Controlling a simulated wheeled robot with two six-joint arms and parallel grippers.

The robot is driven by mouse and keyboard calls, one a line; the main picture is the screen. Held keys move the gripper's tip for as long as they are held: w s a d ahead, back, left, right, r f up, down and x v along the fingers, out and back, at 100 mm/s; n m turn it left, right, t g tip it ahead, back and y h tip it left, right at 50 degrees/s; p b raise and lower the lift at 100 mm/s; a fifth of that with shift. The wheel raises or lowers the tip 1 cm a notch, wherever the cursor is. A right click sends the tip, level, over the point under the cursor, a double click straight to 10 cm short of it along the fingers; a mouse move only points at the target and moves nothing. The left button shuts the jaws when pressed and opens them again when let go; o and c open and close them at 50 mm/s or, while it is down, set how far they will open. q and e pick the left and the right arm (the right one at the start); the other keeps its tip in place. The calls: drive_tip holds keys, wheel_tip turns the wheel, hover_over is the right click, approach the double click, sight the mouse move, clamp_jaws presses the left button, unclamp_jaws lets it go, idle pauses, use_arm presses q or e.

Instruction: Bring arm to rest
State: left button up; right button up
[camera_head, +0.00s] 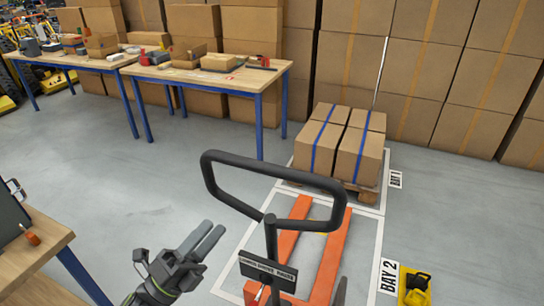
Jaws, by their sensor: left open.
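My left gripper (212,230) is in the lower middle of the head view, its two grey fingers apart with nothing between them. It is just left of the pallet jack's black loop handle (211,185) and appears apart from it. The jack's orange forks (331,250) lie on the floor behind the handle, pointing toward a pallet (367,195) loaded with blue-strapped cartons (318,142). I do not see my right gripper.
Two workbenches (240,82) with blue legs carry boxes and tools at the back left. Stacked cartons (420,65) line the back. A wooden table (35,250) stands at the left edge. A yellow item (415,287) lies beside the BAY 2 sign (389,276). Open floor (140,190) lies left of the handle.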

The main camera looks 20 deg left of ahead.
use_arm(q)
drive_tip(key=shift+f, duration=0.1)
drive_tip(key=w+a+f+n+g+y, duration=0.1)
drive_tip(key=w+a+f+n+y, duration=0.2)
drive_tip(key=f, duration=0.4)
drive_tip(key=a+f+n+g+y, duration=0.1)
drive_tip(key=a+f+n+y, duration=0.2)
drive_tip(key=f, duration=0.4)
drive_tip(key=w+a+f+n+g+y, duration=0.1)
drive_tip(key=w+f+n+y, duration=0.15)
drive_tip(key=f+n, duration=0.35)
drive_tip(key=s+a+f+n+g+y, duration=0.2)
drive_tip(key=s+f+n+g, duration=0.1)
drive_tip(key=f, duration=0.6)
drive_tip(key=s+a+f+n+g+y, duration=0.2)
drive_tip(key=s+f, duration=0.1)
drive_tip(key=f, duration=0.6)
drive_tip(key=s+d+f+n+g, duration=0.3)
drive_tip(key=s+f+n+g, duration=0.2)
drive_tip(key=s+f, duration=0.7)
drive_tip(key=s+d+f+n+g, duration=0.2)
drive_tip(key=s+f+n+g, duration=0.3)
drive_tip(key=s+f, duration=0.7)
drive_tip(key=s+g, duration=0.2)
drive_tip(key=s, duration=0.3)
drive_tip(key=shift+s+d+f, duration=0.3)
drive_tip(key=shift+d+f, duration=0.1)
